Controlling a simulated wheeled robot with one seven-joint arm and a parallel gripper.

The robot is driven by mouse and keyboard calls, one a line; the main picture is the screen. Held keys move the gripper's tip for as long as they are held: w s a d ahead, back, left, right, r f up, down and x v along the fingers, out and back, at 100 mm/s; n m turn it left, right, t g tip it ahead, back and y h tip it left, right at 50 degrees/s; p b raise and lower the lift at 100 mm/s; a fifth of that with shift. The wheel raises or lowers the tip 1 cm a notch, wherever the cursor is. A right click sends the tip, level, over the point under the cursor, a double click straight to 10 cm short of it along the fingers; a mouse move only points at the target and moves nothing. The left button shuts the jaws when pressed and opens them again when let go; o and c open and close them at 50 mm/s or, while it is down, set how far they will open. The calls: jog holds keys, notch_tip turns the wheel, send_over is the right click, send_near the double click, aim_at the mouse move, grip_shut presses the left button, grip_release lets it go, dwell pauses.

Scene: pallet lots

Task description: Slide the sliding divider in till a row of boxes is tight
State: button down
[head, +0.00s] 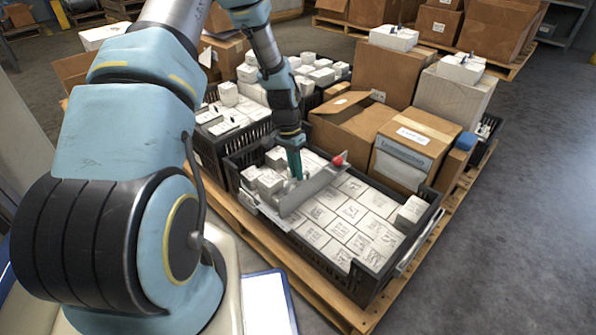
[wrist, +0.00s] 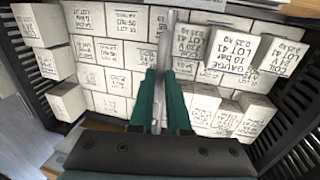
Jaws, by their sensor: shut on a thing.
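The sliding divider (head: 315,188) is a thin grey metal plate standing across a black crate (head: 357,286), with a red knob (head: 338,160) at its far end. In the wrist view the divider (wrist: 167,40) shows edge-on. My gripper (head: 295,176) is shut on the divider's upper edge, left of its middle; its green fingers (wrist: 159,115) clasp it from both sides. White labelled boxes (head: 352,211) fill the crate to the right of the divider in rows. More white boxes (head: 270,183) lie to its left, some raised or uneven. The fingers hide part of the plate.
The crate stands on a wooden pallet (head: 258,236). Cardboard boxes (head: 408,150) stand close behind it, and another black crate of white boxes (head: 228,118) is at the back left. Grey floor (head: 520,200) is clear at the right.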

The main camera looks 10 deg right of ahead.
jog(key=c, duration=0.9)
grip_release()
jog(key=r+p, duration=0.1)
jog(key=r, duration=0.2)
jog(key=w+r+p, duration=0.1)
jog(key=r, duration=0.3)
jog(key=w+a+r+p, duration=0.1)
jog(key=r, duration=0.2)
jog(key=shift+r, duration=0.35)
jog(key=s+a+r+n+t+y, duration=0.1)
jog(key=s+a+r+n+t, duration=0.1)
jog(key=s+a+r+n, duration=0.5)
jog(key=s+a+r+n+t, duration=0.1)
jog(key=s+a+r+n, duration=0.2)
jog(key=s+a+r, duration=0.55)
jog(key=a+r+p, duration=0.1)
jog(key=r+p, duration=0.9)
jog(key=r, duration=0.1)
jog(key=w+a+r+p, duration=0.1)
jog(key=a+r+p, duration=0.1)
jog(key=r+p, duration=0.9)
jog(key=w+a+r+p, duration=0.1)
jog(key=r+p, duration=1)
jog(key=shift+w+a, duration=0.2)
